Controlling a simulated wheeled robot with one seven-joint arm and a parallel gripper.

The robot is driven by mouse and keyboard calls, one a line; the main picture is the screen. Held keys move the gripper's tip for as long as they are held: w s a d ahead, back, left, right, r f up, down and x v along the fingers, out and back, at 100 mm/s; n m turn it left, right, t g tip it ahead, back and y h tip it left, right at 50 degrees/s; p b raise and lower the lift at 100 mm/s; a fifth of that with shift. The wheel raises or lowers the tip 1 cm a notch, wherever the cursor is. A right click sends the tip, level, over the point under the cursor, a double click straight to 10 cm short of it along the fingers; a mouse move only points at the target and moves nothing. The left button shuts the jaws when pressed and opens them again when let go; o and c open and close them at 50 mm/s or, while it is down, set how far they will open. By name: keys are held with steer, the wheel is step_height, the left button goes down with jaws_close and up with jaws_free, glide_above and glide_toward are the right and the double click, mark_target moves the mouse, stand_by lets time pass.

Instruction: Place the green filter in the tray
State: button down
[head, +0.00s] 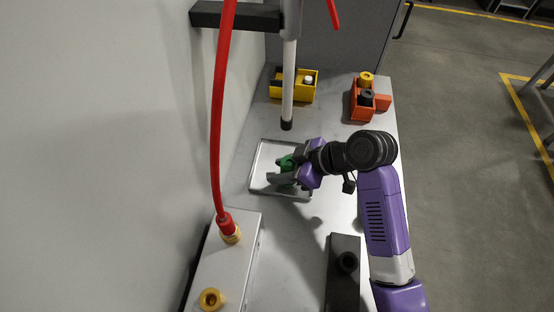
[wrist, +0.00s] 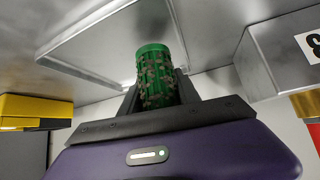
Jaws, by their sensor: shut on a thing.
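The green filter (wrist: 156,72) is a green cylinder with a speckled, pitted side. My gripper (head: 286,172) is shut on it, and the wrist view shows a finger on each side of the filter. In the head view, the green filter (head: 287,162) shows partly between the fingers, over the tray. The tray (head: 263,158) is a shallow, light metal tray with a raised rim, lying on the grey table. The tray also shows in the wrist view (wrist: 95,45). I cannot tell whether the filter touches the tray floor.
A yellow bin (head: 296,92) stands behind the tray and an orange bin (head: 360,104) at the back right. A white vertical tube (head: 288,80) hangs close behind the tray. A red hose (head: 217,110) runs down to a metal box (head: 222,262) at front left. A dark block (head: 343,275) lies in front.

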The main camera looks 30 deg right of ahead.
steer(key=shift+w+d+b, duration=0.15)
steer(key=shift+w+b, duration=0.05)
steer(key=shift+w, duration=0.45)
steer(key=shift+w+d+b, duration=0.15)
steer(key=shift+w+b, duration=0.05)
steer(key=shift+w, duration=0.4)
steer(key=shift+w+d+f+b, duration=0.15)
steer(key=shift+w+b, duration=0.2)
steer(key=shift+w, duration=0.3)
steer(key=shift+w+d+b, duration=0.15)
steer(key=shift+w+b, duration=0.15)
steer(key=shift+w, duration=0.3)
steer(key=shift+s+f+b, duration=0.2)
steer(key=shift+f+b, duration=0.3)
steer(key=shift+f, duration=0.15)
steer(key=c, duration=0.9)
jaws_free()
steer(key=shift+f, duration=0.1)
steer(key=shift+o, duration=0.2)
